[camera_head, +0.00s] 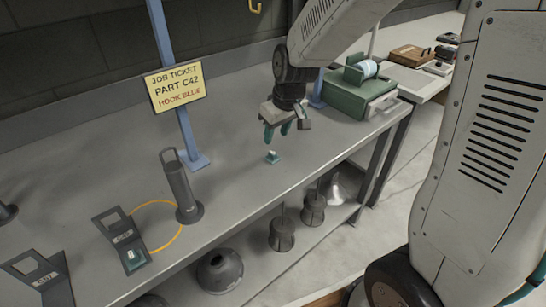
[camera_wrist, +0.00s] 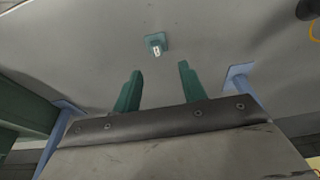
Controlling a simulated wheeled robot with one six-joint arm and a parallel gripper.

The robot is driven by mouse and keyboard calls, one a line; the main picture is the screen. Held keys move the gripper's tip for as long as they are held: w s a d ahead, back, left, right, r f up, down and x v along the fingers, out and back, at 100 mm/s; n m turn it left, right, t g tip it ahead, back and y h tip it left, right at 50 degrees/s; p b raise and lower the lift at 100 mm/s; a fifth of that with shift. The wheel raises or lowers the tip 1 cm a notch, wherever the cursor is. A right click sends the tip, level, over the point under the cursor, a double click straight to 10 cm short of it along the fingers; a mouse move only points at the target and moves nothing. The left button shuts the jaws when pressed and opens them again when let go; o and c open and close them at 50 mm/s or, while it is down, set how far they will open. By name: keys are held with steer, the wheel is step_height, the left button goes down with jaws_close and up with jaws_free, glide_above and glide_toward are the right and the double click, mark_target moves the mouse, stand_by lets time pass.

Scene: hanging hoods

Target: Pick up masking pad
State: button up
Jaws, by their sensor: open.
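A small teal pad with a pale raised tab (camera_head: 272,157), which looks like the masking pad, lies on the grey bench top. It also shows in the wrist view, at the upper middle (camera_wrist: 156,45), beyond my fingertips. My gripper (camera_head: 277,132) hangs above the bench, just above the pad in the head view. Its two teal fingers (camera_wrist: 160,68) are apart with nothing between them. The pad and the fingers are not touching. Another teal piece (camera_head: 135,258) sits in a dark labelled holder (camera_head: 122,238) at the lower left.
A yellow job ticket sign (camera_head: 176,88) reads "PART C42 HOOK BLUE" and hangs on a blue post (camera_head: 172,70). A dark cylinder (camera_head: 179,188) and an orange loop (camera_head: 158,203) stand left. A green box (camera_head: 352,98) stands right. The bench around the pad is clear.

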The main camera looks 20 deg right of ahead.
mark_target(273, 152)
steer(key=x, duration=0.8)
steer(key=shift+w+d, duration=0.15)
steer(key=shift+d, duration=0.15)
jaws_close()
